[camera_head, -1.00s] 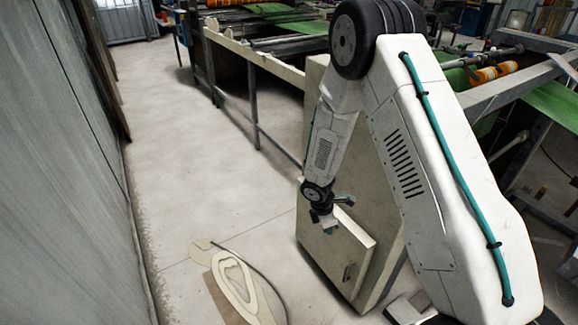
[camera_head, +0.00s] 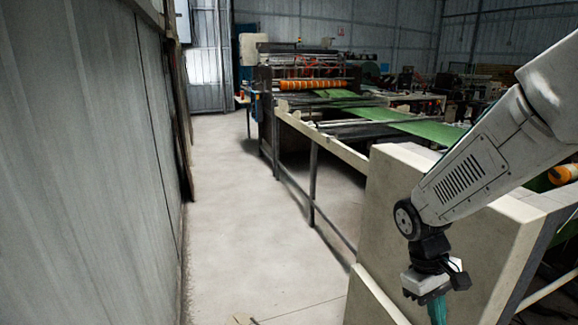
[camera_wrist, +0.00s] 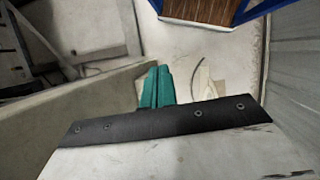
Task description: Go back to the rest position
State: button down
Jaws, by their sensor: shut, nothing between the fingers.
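My gripper (camera_head: 437,308) hangs fingers-down at the lower right in the head view, in front of the beige cabinet (camera_head: 400,178). Its teal fingers also show in the wrist view (camera_wrist: 156,86), side by side and closed together. Nothing is seen between them. My arm comes in from the right edge of the head view, bent down at the wrist. The fingertips are partly cut close to the bottom of the head view.
A grey corrugated wall (camera_head: 90,170) runs along the left. The concrete floor (camera_head: 235,200) between wall and machine is clear. The long machine frame (camera_head: 325,145) carries green sack material (camera_head: 430,131). A flat pale item (camera_wrist: 203,84) lies on the floor.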

jog(key=s+a+r+m+t+y, duration=0.2)
jog(key=s+r+m+t, duration=0.2)
jog(key=s+r, duration=1)
jog(key=shift+a+r+t+y, duration=0.2)
jog(key=shift+r+t+y, duration=0.15)
jog(key=shift+r, duration=0.7)
jog(key=shift+s, duration=0.1)
